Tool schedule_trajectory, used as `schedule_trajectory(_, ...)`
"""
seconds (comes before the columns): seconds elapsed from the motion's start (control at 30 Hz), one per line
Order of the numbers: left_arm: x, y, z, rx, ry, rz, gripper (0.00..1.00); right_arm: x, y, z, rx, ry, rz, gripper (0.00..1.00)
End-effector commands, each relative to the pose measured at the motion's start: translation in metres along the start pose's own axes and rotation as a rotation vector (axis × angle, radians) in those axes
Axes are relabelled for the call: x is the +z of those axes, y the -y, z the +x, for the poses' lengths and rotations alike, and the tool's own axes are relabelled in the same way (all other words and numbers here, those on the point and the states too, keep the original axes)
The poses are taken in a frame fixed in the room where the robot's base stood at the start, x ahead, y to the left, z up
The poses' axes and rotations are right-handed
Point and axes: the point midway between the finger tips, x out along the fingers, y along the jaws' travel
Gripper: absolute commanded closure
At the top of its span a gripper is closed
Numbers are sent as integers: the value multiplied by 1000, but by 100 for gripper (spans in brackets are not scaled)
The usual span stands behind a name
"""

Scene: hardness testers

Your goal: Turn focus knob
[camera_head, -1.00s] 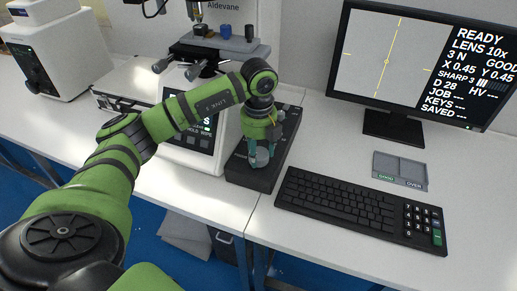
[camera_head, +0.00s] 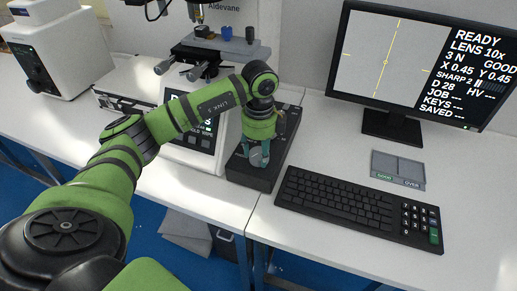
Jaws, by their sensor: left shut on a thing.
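The focus knob (camera_head: 256,157) is a grey round knob on top of a black control box (camera_head: 240,173) on the white bench. My left gripper (camera_head: 256,155) points down over the box and is shut on the knob, its fingers on either side of it. The gripper hides part of the knob and of the box. The monitor (camera_head: 415,62) at the right reads READY, LENS 10x, SHARP 2, D 28, with yellow cross lines on a grey picture. My right gripper is not in view.
A black keyboard (camera_head: 345,203) lies just right of the box. A grey two-part tray (camera_head: 398,169) marked GOOD and OVER lies behind it. The hardness tester (camera_head: 212,48) stands behind my left arm. The bench's front edge is close.

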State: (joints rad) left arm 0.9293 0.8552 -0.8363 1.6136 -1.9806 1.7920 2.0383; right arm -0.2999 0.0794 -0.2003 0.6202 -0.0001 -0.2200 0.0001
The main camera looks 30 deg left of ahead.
Motion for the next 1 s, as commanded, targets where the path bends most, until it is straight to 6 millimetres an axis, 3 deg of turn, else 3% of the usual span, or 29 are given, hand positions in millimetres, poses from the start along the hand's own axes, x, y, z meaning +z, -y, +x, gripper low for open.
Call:
schedule_trajectory(0.53,-7,-2,5,12,-13,-11,80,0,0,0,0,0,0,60)
schedule_trajectory(0.57,-7,-2,5,12,-13,-11,36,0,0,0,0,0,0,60)
schedule_trajectory(0.6,-7,-2,5,11,-13,-12,24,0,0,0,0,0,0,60)
schedule_trajectory(1.0,-3,0,-3,3,-7,-18,24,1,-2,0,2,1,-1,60)
